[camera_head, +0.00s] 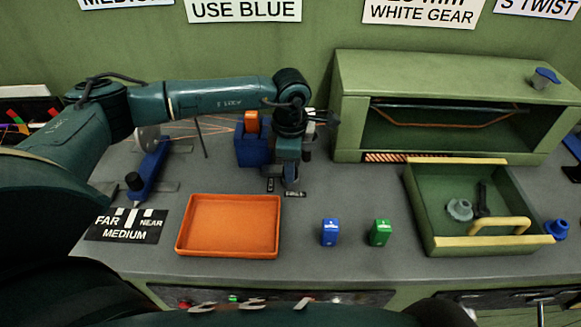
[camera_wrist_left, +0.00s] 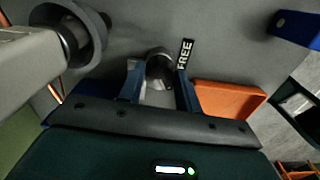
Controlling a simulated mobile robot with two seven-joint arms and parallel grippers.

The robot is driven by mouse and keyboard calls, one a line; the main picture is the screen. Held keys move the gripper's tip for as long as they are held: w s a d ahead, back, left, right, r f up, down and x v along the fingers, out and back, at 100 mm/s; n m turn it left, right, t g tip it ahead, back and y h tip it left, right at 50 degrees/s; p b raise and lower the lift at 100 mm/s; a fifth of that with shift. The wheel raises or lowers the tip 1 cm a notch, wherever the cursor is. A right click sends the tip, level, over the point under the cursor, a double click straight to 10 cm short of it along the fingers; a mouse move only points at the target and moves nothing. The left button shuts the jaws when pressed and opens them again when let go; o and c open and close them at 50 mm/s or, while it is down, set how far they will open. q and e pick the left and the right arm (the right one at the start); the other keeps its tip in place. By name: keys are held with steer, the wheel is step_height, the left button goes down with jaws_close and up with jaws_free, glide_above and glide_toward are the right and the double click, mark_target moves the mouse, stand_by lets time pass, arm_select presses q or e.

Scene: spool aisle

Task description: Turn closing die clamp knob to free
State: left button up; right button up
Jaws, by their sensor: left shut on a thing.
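My left gripper (camera_head: 291,180) points down at the bench beside the blue die block (camera_head: 253,148), which has an orange part on top. In the left wrist view its two fingers (camera_wrist_left: 158,82) are closed around the dark round clamp knob (camera_wrist_left: 159,62). A black label reading FREE (camera_wrist_left: 185,54) lies right beside the knob. In the head view the gripper hides the knob; small black labels (camera_head: 294,194) show by the fingertips. The knob's exact pointer direction cannot be told. My right gripper is not in view.
An orange tray (camera_head: 230,199) lies in front of the gripper. A blue block (camera_head: 330,232) and a green block (camera_head: 380,232) stand to its right. A FAR/NEAR/MEDIUM label (camera_head: 126,226) lies at left.

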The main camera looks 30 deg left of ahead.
arm_select(q)
steer(key=n+b, duration=0.1)
steer(key=n, duration=0.2)
steer(key=n+b, duration=0.1)
steer(key=n, duration=0.1)
steer(key=shift+n, duration=0.3)
steer(key=n, duration=0.2)
steer(key=shift+n+b, duration=0.3)
steer(key=shift+b, duration=0.05)
steer(key=n, duration=0.2)
steer(key=shift+n, duration=0.3)
steer(key=shift+n+b, duration=0.35)
steer(key=shift+n, duration=0.25)
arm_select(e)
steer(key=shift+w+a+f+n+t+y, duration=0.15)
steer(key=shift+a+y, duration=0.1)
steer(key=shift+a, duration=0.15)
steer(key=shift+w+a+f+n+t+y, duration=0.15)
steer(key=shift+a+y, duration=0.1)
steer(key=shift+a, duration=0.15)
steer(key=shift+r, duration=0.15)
arm_select(q)
steer(key=shift+r, duration=0.1)
steer(key=o, duration=1)
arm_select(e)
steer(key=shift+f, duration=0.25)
